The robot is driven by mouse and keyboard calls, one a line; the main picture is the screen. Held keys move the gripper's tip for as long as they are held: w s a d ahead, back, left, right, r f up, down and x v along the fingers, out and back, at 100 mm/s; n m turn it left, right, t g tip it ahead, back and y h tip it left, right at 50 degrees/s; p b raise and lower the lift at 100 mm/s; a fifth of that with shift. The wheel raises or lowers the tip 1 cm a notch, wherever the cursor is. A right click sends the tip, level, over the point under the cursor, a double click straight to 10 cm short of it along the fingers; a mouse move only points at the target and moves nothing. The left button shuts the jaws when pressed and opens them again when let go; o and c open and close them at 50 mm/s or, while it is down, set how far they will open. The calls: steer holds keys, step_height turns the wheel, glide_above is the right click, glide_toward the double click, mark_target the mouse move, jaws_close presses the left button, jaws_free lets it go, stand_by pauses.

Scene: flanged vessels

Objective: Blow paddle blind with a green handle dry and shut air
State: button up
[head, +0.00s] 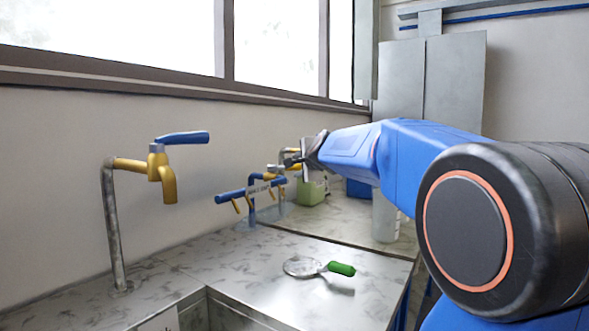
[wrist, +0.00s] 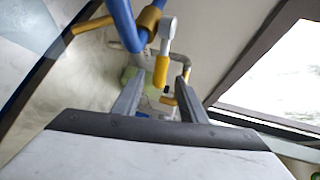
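The paddle blind (head: 302,267) lies flat on the grey counter, its round plate to the left and its green handle (head: 342,269) to the right. A blue pipe manifold (head: 236,194) with yellow levers stands behind it near the wall; its label is too small to read. In the wrist view the blue pipe (wrist: 123,24) crosses the top, and a yellow lever (wrist: 161,71) with a pale stem shows ahead between the fingers. My gripper (wrist: 159,88) is open and empty, its fingers apart. In the head view my gripper (head: 291,160) is beside the manifold's right end.
A yellow tap with a blue lever (head: 182,137) stands on a grey pipe at the left, over a sink. A green container (head: 311,193) and a white bottle (head: 385,217) stand at the back. The counter around the blind is clear.

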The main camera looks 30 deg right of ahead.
steer(key=v, duration=0.6)
steer(key=shift+s, duration=0.4)
